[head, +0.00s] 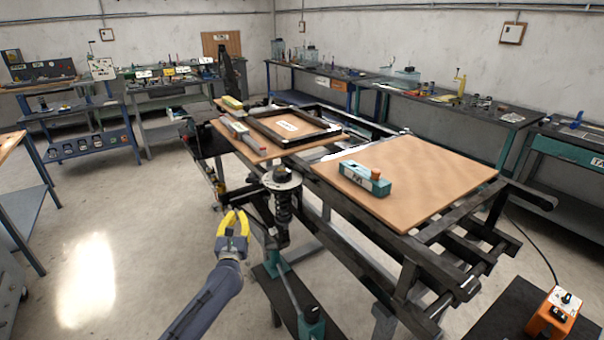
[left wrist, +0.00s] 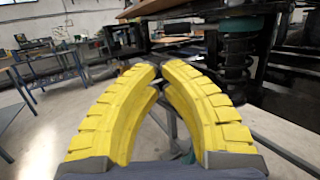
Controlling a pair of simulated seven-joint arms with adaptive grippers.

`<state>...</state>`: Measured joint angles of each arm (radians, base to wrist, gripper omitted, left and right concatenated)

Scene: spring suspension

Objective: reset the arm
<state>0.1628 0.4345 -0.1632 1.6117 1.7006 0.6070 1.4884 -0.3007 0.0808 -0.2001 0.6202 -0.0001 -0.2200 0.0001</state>
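My left gripper (head: 235,222) has yellow ribbed fingers and is at the lower middle of the head view, in front of the workbench. The fingers also fill the middle of the left wrist view (left wrist: 160,75), where their tips come close together with a narrow gap and nothing held between them. A dark coil spring strut (head: 282,205) stands upright just right of the gripper, apart from it. The spring also shows at the upper right of the left wrist view (left wrist: 236,62). My right gripper is not in view.
A black workbench carries a brown board (head: 430,172) with a teal block tool (head: 364,179) on it. A black frame (head: 290,126) lies farther back. An orange control box (head: 553,314) is at lower right. The floor left of the gripper is clear.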

